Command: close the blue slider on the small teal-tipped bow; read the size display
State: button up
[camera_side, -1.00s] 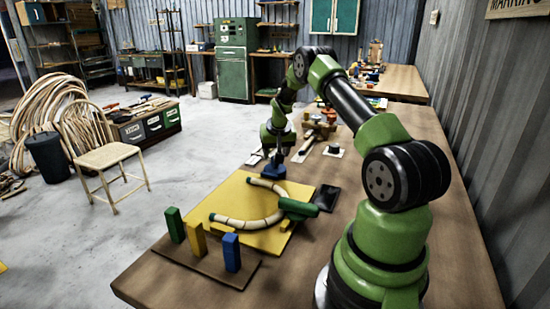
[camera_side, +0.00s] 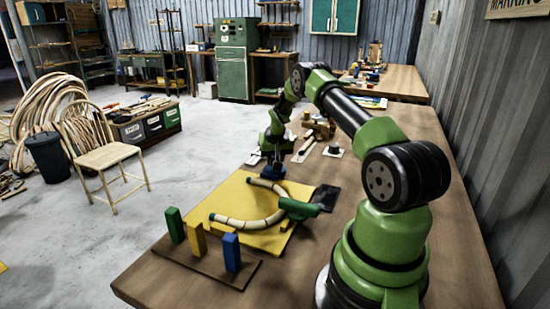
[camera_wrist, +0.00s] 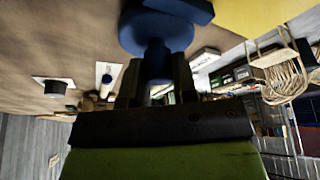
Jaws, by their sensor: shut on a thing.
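The pale curved bow (camera_side: 250,222), with dark teal tips, lies on the yellow board (camera_side: 232,192) in the side view. Its far tip is close to the blue slider (camera_side: 274,172) at the board's far edge; whether they touch is unclear. My gripper (camera_side: 274,158) points down and is shut on the blue slider's knob. In the wrist view the round blue slider top (camera_wrist: 158,32) sits between the fingers of my gripper (camera_wrist: 155,85). A dark flat panel (camera_side: 325,197), perhaps the size display, lies right of the board; no reading is legible.
A green clamp-like piece (camera_side: 297,208) sits at the bow's right. Green (camera_side: 175,225), yellow (camera_side: 197,238) and blue (camera_side: 231,252) upright blocks stand on a brown plate in front. A mallet (camera_side: 305,148) and a small dark knob (camera_side: 333,149) lie behind.

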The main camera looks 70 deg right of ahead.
aim_at(269, 175)
jog(key=shift+o, duration=0.2)
jog(key=a, duration=0.4)
jog(key=shift+a, duration=0.2)
jog(key=o, duration=0.8)
jog(key=shift+r, duration=0.1)
jog(key=shift+r, duration=0.25)
jog(key=v, duration=0.9)
jog(key=shift+a+r, duration=0.15)
